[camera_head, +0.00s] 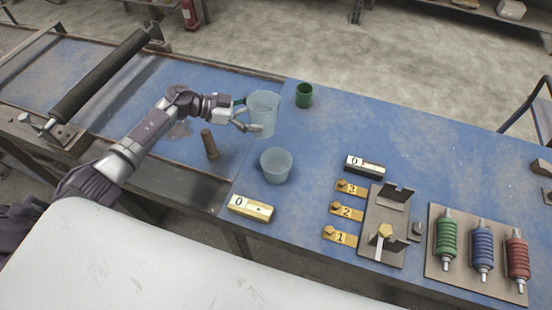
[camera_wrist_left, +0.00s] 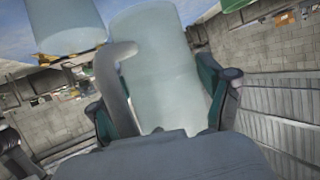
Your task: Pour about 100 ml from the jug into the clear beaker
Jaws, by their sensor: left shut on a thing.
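The jug (camera_head: 264,115) is a pale, translucent vessel on the far side of the blue bench. My left gripper (camera_head: 243,117) is shut on it from the left. In the left wrist view the jug (camera_wrist_left: 165,70) stands between the two fingers (camera_wrist_left: 165,120), with its curved handle at its left. The clear beaker (camera_head: 276,166) stands upright on the bench, nearer than the jug and apart from it. A pale vessel, likely the beaker (camera_wrist_left: 65,22), shows at the upper left of the wrist view. I cannot make out the liquid level. My right gripper is not in view.
A green cup (camera_head: 304,95) stands behind the jug. A brown cylinder (camera_head: 210,144) stands left of the beaker. A yellow block marked 0 (camera_head: 250,208) lies in front. Numbered tags, a metal fixture (camera_head: 384,228) and a coil board (camera_head: 478,255) occupy the right.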

